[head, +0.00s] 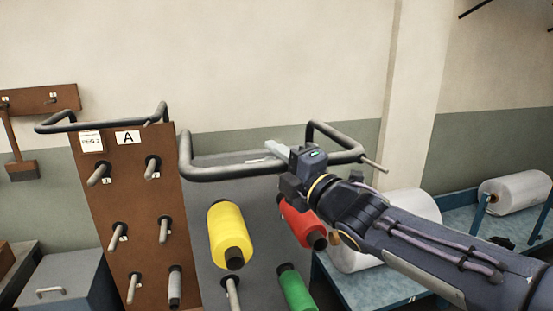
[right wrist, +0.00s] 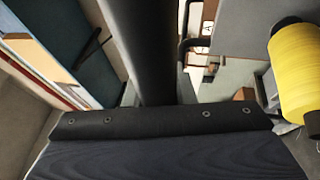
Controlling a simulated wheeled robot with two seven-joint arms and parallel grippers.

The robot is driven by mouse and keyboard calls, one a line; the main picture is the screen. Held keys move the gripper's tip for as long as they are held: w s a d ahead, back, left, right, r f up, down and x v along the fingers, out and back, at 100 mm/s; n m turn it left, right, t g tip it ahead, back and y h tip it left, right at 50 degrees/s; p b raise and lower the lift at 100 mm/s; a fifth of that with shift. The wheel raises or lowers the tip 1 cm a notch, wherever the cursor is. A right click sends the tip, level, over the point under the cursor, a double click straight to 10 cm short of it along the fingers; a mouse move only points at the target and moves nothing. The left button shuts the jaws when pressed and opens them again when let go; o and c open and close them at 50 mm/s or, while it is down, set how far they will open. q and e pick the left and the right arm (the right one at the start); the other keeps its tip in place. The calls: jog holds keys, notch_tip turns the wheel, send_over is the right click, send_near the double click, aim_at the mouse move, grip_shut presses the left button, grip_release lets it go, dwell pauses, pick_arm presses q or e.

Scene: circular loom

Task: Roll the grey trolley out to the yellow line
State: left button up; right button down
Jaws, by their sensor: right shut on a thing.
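The grey trolley (head: 260,211) stands in the middle of the head view, a grey panel with a bent tube handle (head: 225,171) along its top. It carries a yellow spool (head: 228,234), a red spool (head: 297,220) and a green spool (head: 296,290). My right gripper (head: 284,162) is at the handle's front bar, shut on it. In the right wrist view the dark handle bar (right wrist: 145,45) runs up from the gripper, with the yellow spool (right wrist: 297,75) at the right. My left gripper is out of view. The yellow line does not show.
A brown peg board trolley (head: 140,215) marked A stands close on the left, with a grey spool on a peg. A blue bench (head: 370,290) with white rolls is at the right. A grey lidded box (head: 65,280) is at lower left. The wall is behind.

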jog(key=shift+w+a+f, duration=0.1)
jog(key=shift+w+f, duration=0.05)
jog(key=shift+f, duration=0.35)
jog(key=shift+w+a+b, duration=0.25)
jog(key=shift+w+b, duration=0.05)
jog(key=shift+w, duration=0.55)
jog(key=c, duration=1.4)
grip_release()
jog(key=shift+o, duration=1)
jog(key=shift+r, duration=0.15)
jog(key=shift+s+r, duration=0.1)
